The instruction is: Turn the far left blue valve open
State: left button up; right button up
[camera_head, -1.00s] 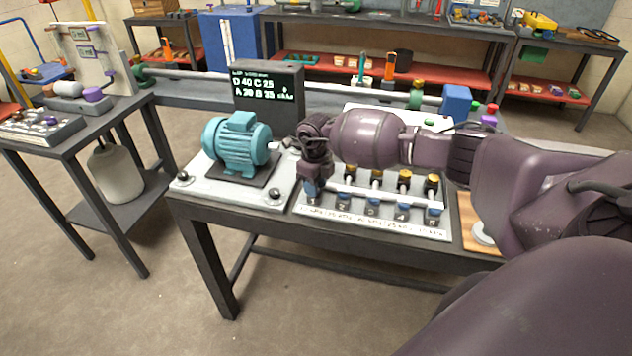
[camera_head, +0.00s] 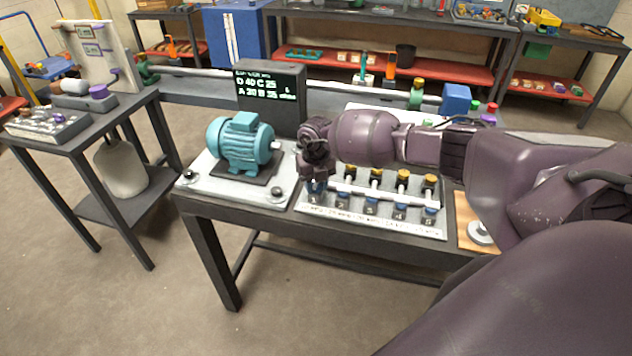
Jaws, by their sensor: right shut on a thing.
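A row of several small blue valves with brass tops stands on a grey panel (camera_head: 385,222) with a lettered front edge. The far left blue valve (camera_head: 316,186) is mostly hidden under my right gripper (camera_head: 317,172), with a bit of blue showing below the fingers. My right arm reaches in from the right over the panel. The right gripper points down and is shut on this valve; its fingers are small and dark here. The neighbouring valves (camera_head: 343,194) stand clear to its right. My left gripper is not in view.
A teal motor (camera_head: 242,142) sits on a pale base plate just left of the gripper. A black display (camera_head: 270,92) with green text stands behind it. A wooden board (camera_head: 466,215) lies right of the panel. A side table (camera_head: 80,130) stands at the left.

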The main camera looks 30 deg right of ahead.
aim_at(316, 185)
dwell(0.5)
jog(key=o, duration=0.9)
notch_tip(316, 185, up, 11)
jog(key=shift+f, duration=0.1)
dwell(0.4)
